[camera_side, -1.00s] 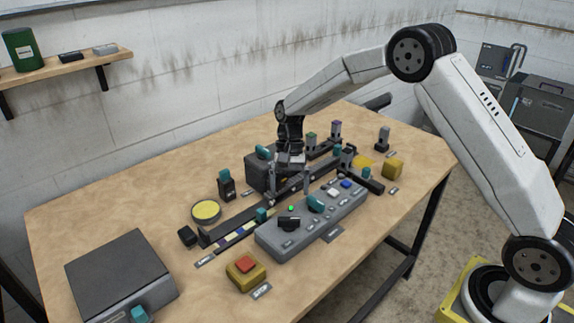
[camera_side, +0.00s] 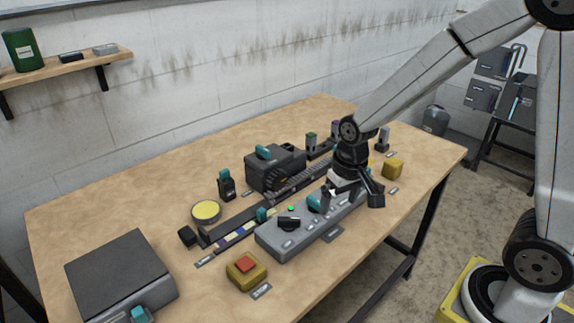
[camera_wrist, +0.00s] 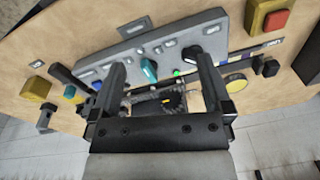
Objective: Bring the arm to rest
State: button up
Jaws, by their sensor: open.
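My gripper (camera_side: 350,197) is over the right part of the grey control panel (camera_side: 283,245) in the side view. In the wrist view my gripper (camera_wrist: 160,75) shows two dark fingers spread apart with nothing held between them. The panel (camera_wrist: 178,42) lies beyond the fingers, with a teal knob (camera_wrist: 148,69) and a black knob (camera_wrist: 192,52) visible. A small green light (camera_side: 291,208) is lit on the panel. My gripper hides the panel's right end in the side view, and I cannot tell the exact height of the fingertips above it.
A dark gate block (camera_side: 270,170) and a rail (camera_side: 235,235) stand behind the panel. A red button on a yellow box (camera_side: 246,268), a yellow disc (camera_side: 206,211), a yellow block (camera_side: 393,168) and a grey box (camera_side: 120,270) are around it. The table's left rear is clear.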

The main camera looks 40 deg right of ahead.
jog(key=s+n+t, duration=0.1)
jog(key=s+n, duration=0.1)
jog(key=s, duration=0.4)
jog(key=shift+s+n, duration=0.15)
jog(key=shift+n, duration=0.15)
jog(key=shift+d+f, duration=0.1)
dwell(0.6)
